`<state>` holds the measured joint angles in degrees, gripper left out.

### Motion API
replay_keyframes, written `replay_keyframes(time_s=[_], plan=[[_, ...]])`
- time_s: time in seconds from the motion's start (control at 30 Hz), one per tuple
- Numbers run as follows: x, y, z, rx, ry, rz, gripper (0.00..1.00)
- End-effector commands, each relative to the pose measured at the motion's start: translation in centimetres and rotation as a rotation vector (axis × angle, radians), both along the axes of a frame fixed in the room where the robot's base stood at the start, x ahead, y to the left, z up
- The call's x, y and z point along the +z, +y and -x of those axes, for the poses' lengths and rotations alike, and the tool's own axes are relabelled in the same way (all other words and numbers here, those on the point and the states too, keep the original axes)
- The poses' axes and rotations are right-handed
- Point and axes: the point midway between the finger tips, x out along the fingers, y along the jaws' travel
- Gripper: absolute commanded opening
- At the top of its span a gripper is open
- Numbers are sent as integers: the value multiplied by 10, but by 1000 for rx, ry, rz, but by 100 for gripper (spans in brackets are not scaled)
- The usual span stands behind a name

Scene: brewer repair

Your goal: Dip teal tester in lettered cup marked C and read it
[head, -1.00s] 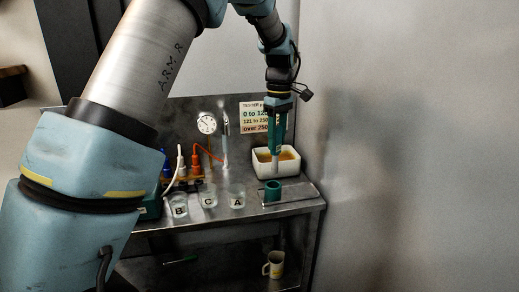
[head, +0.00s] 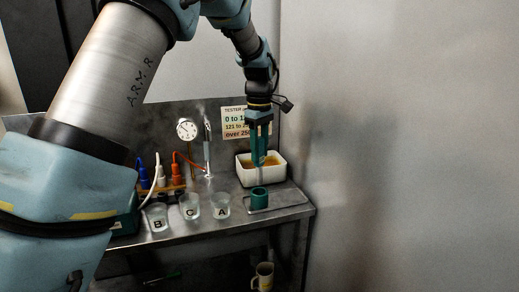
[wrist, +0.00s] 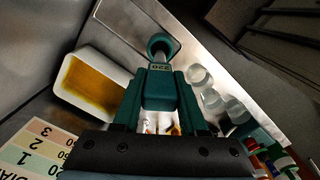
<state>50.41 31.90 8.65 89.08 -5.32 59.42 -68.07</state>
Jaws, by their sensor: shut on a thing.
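My gripper (head: 261,128) is shut on the teal tester, upright above the right end of the bench. The tester's teal body (wrist: 158,92) fills the middle of the wrist view, with a small display whose digits look like 220. Its pale lower end (head: 259,174) hangs just above the teal ring holder (head: 259,199), which also shows in the wrist view (wrist: 158,44). Cup C (head: 190,207) is a clear cup left of the holder, between cup B (head: 157,219) and cup A (head: 221,206). The tip is apart from all cups.
A white basin of amber liquid (head: 281,174) stands behind the holder. A mug (head: 264,276) is on the lower shelf. A wall closes the right side.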

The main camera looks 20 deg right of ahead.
Motion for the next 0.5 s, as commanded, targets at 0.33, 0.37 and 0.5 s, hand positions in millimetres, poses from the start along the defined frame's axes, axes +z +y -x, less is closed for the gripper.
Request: replay_keyframes(time_s=[0.33, 0.37, 0.5], plan=[[-29, 0, 0, 0, 0, -1, 0], [-31, 0, 0, 0, 0, -1, 0], [-41, 0, 0, 0, 0, 0, 0]])
